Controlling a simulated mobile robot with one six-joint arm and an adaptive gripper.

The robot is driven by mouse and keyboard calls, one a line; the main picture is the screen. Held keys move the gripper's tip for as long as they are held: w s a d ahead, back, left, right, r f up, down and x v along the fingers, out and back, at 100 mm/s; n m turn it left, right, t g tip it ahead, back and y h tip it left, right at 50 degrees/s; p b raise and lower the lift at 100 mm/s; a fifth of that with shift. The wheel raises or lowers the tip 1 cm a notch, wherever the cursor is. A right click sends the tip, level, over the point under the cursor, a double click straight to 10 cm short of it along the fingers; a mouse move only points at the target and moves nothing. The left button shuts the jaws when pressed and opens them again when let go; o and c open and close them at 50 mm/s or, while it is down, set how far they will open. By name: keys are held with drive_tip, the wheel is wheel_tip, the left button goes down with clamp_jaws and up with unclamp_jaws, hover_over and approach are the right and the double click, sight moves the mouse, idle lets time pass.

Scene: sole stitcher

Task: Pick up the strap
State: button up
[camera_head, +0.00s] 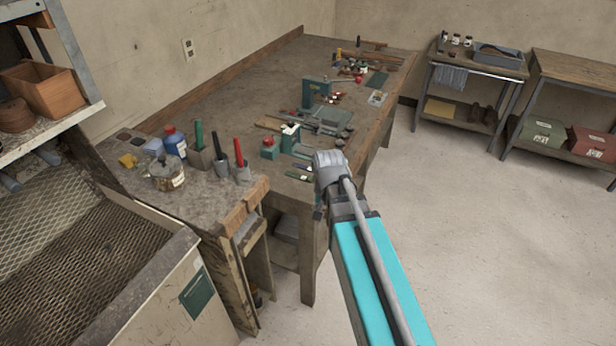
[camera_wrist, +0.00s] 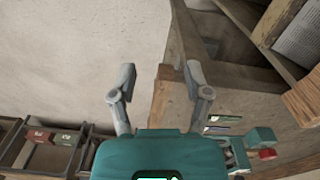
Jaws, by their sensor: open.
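My gripper (camera_wrist: 160,76) shows in the wrist view with its two fingers wide apart and nothing between them. Behind the fingers are pale floor and the wooden edge and leg of the workbench. In the head view my arm reaches to the front edge of the workbench (camera_head: 225,105), and the fingers cannot be made out there. I cannot pick out the strap for certain. Thin brown strips (camera_head: 268,124) lie on the bench beside a grey-green tool, and small flat dark and green pieces (camera_head: 298,177) lie near the edge by my arm; any of these may be it.
A red-and-blue bottle (camera_head: 175,141), a glass jar (camera_head: 166,173) and upright handled tools (camera_head: 220,157) crowd the near bench corner. A teal block with a red knob (camera_wrist: 262,140) shows at right in the wrist view. Floor (camera_head: 480,240) to the right is clear.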

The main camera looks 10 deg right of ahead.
drive_tip(key=w+r+m+p, duration=0.3)
drive_tip(key=w+m, duration=0.7)
drive_tip(key=w, duration=0.2)
drive_tip(key=w+r+m+p, duration=0.3)
drive_tip(key=w+r+m, duration=0.1)
drive_tip(key=w+m, duration=0.6)
drive_tip(key=shift+w+p, duration=0.3)
drive_tip(key=shift+w, duration=0.55)
drive_tip(key=shift+f, duration=0.15)
drive_tip(key=b, duration=0.9)
hover_over(309, 177)
wheel_tip(309, 177, down, 8)
drive_tip(key=shift+s+d+f, duration=0.1)
drive_tip(key=shift+f, duration=0.05)
drive_tip(key=shift+f+b, duration=2.4)
drive_tip(key=shift+f, duration=0.2)
drive_tip(key=c, duration=0.9)
